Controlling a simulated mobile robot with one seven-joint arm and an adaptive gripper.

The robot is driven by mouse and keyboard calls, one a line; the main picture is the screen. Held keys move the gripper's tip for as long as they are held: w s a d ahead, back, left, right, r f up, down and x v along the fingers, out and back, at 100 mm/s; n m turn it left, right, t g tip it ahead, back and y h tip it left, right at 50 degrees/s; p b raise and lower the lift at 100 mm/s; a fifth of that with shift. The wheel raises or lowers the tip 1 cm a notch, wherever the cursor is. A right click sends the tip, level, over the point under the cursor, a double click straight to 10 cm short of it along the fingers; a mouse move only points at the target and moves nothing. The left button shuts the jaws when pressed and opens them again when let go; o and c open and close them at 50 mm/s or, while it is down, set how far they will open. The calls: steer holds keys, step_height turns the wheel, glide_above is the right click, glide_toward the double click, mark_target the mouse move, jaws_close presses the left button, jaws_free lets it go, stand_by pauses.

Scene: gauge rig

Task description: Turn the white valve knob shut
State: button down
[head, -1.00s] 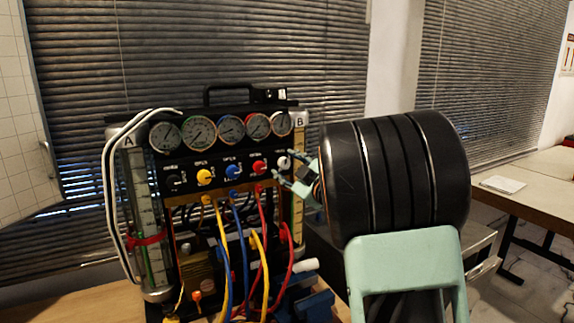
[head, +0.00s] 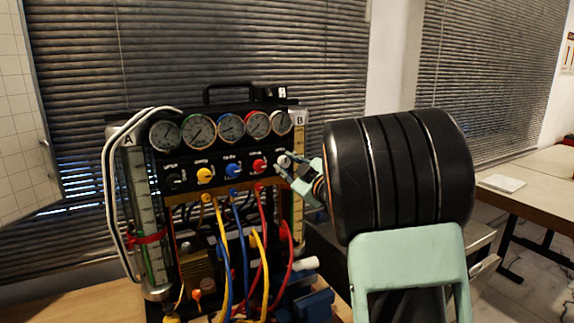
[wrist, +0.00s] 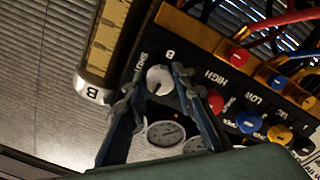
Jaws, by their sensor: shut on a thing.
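The white valve knob (head: 283,161) is at the right end of the knob row on the black gauge panel (head: 217,174), below the rightmost gauge. In the wrist view the white knob (wrist: 159,79) lies between the two fingertips of my gripper (wrist: 157,82). My gripper (head: 284,164) reaches the panel from the right and is shut on the knob. The fingers hide part of the knob's sides. Its exact turn angle cannot be told.
Red (head: 259,166), blue (head: 233,171) and yellow (head: 204,175) knobs sit left of the white one. Several gauges (head: 231,129) line the panel above. Coloured hoses (head: 266,240) hang below. A tube marked B (head: 298,190) stands close beside my fingers.

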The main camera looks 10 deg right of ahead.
steer(key=m, duration=0.3)
steer(key=shift+m, duration=0.4)
steer(key=m+p, duration=0.1)
steer(key=m, duration=0.3)
steer(key=shift+m+p, duration=0.3)
steer(key=shift+p, duration=0.1)
steer(key=m+p, duration=0.2)
steer(key=m, duration=0.4)
steer(key=shift+r+p, duration=0.1)
steer(key=shift+p, duration=0.3)
steer(key=shift+a+m+p, duration=0.1)
steer(key=shift+m+p, duration=0.55)
steer(key=shift+m, duration=0.85)
steer(key=c, duration=1.6)
jaws_free()
